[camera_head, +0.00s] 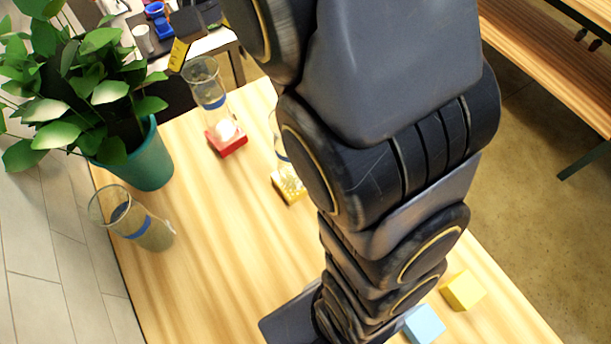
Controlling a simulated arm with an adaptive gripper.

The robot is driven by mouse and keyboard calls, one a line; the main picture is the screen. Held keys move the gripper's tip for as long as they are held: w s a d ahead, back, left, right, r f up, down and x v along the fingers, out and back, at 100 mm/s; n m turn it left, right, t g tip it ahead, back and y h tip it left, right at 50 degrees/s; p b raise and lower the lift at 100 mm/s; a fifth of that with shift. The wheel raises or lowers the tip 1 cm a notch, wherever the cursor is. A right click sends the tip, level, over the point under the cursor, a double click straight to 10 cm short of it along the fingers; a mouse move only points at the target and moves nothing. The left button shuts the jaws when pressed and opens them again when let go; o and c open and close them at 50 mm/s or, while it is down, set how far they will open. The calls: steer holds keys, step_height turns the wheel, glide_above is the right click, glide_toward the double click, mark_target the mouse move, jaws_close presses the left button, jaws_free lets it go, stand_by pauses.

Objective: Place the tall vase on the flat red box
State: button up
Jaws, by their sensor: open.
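A clear glass vase with a blue band (208,92) stands upright on the flat red box (236,147) near the table's far edge. A whitish patch shows at its base. A second, wider-looking clear vase with a blue band (135,228) stands on the bare table at the left. A third glass piece shows only in part behind my arm, over a gold-yellow box (288,187). I cannot tell for sure which is the tall vase. My arm runs down the middle of the view, and my gripper's fingers are not visible at the bottom.
A leafy plant in a green pot (146,158) stands at the table's left edge. A yellow block (463,290) and a light blue block (424,325) lie at lower right, near my arm. The wooden table (215,270) is clear at lower left. A wooden bench (545,60) is beyond.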

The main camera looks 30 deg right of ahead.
steer(key=s+f+n, duration=0.2)
steer(key=s, duration=0.9)
steer(key=s+a+f+n+y, duration=0.1)
steer(key=s+f+n, duration=0.1)
steer(key=s, duration=0.9)
steer(key=shift+n, duration=0.6)
steer(key=shift+a, duration=0.1)
